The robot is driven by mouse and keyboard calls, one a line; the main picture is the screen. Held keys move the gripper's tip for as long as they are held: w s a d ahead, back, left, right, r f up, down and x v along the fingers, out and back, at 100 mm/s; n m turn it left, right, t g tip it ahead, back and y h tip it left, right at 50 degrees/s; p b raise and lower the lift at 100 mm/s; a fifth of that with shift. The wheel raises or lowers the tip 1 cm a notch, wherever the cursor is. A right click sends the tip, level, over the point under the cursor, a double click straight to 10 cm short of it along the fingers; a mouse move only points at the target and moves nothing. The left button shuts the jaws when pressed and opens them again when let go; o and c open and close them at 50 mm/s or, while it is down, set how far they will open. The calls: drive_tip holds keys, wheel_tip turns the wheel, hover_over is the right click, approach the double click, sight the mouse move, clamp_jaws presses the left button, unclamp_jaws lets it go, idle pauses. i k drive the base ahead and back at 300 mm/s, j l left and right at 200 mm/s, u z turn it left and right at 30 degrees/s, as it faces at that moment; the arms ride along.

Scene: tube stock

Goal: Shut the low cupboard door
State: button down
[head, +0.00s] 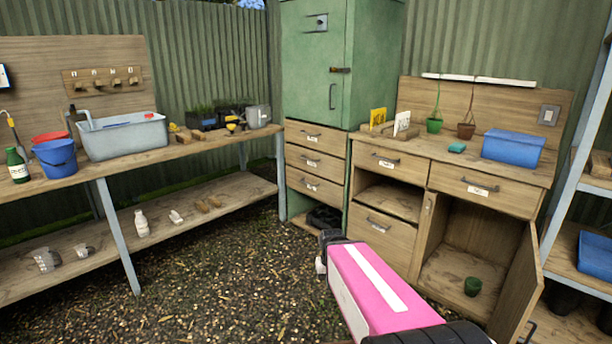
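The low cupboard (458,268) is under the right end of the wooden bench. Its wooden door (518,285) stands wide open, hinged at the right side and swung out towards me. The door's dark handle (528,333) shows near its lower edge, at the picture's bottom. A small dark green pot (472,286) stands inside on the cupboard floor, apart from the door. My pink arm link reaches up from the bottom, left of the open cupboard.
A drawer (480,188) is shut above the cupboard, and a shut front (382,235) lies left of it. A metal-framed shelf (570,185) stands close at the right, near the door. Gravel floor (230,285) is clear at the left.

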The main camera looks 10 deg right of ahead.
sight(524, 286)
drive_tip(key=k+l+z, duration=0.1)
drive_tip(key=l, duration=0.3)
drive_tip(key=k+l+z, duration=0.25)
drive_tip(key=k+l, duration=0.15)
drive_tip(key=l, duration=0.4)
drive_tip(key=k+l+z, duration=0.15)
drive_tip(key=l, duration=0.25)
drive_tip(key=k+l+z, duration=0.1)
drive_tip(key=l, duration=0.35)
drive_tip(key=k+l+z, duration=0.15)
drive_tip(key=l, duration=0.3)
drive_tip(key=k+l+z, duration=0.15)
drive_tip(key=z, duration=0.15)
